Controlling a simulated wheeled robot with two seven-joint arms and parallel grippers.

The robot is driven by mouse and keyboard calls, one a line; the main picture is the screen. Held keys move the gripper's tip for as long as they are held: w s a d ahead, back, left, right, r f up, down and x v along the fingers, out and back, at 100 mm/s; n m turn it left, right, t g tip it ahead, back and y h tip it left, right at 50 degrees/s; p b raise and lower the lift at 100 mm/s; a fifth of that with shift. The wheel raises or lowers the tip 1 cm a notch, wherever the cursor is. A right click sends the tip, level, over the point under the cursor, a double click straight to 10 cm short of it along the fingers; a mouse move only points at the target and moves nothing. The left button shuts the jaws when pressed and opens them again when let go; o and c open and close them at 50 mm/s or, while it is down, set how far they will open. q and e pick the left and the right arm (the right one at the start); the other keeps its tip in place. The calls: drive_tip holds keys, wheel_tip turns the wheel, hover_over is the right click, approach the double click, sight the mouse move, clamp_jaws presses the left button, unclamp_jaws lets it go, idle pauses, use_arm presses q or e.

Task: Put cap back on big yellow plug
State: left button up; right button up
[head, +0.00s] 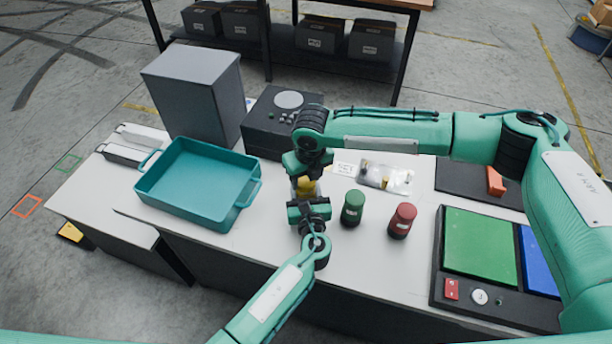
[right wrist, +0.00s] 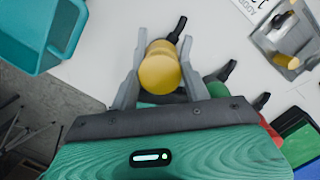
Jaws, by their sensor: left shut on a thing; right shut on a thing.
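A yellow cylindrical piece (head: 305,186) sits between my two grippers in the head view, above the white table near its middle. My right gripper (head: 306,178) points down from above and is shut on the yellow piece, which looks like the cap (right wrist: 160,73); its round end shows between the two grey fingers in the right wrist view. My left gripper (head: 307,202) comes up from the front, just below the yellow piece, and is shut, seemingly on the yellow plug. The grippers hide the seam, so I cannot tell whether cap and plug touch.
A green cylinder (head: 353,208) and a red cylinder (head: 402,220) stand close on the right. A teal tray (head: 242,204) is on the left. A dark box (head: 263,133) stands behind. A clear pack (head: 386,177) with small parts and a green-and-blue panel (head: 480,245) lie to the right.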

drive_tip(key=shift+f, duration=0.6)
drive_tip(key=m, duration=0.5)
drive_tip(key=shift+a+h, duration=0.15)
drive_tip(key=shift+h, duration=0.25)
drive_tip(key=m, duration=0.5)
drive_tip(key=shift+h, duration=0.4)
drive_tip(key=m, duration=0.7)
drive_tip(key=shift+a+g+h, duration=0.1)
drive_tip(key=shift+g+h, duration=0.2)
drive_tip(key=shift+h, duration=0.1)
drive_tip(key=m, duration=0.5)
drive_tip(key=shift+w+m+g, duration=0.15)
drive_tip(key=shift+m+g, duration=0.25)
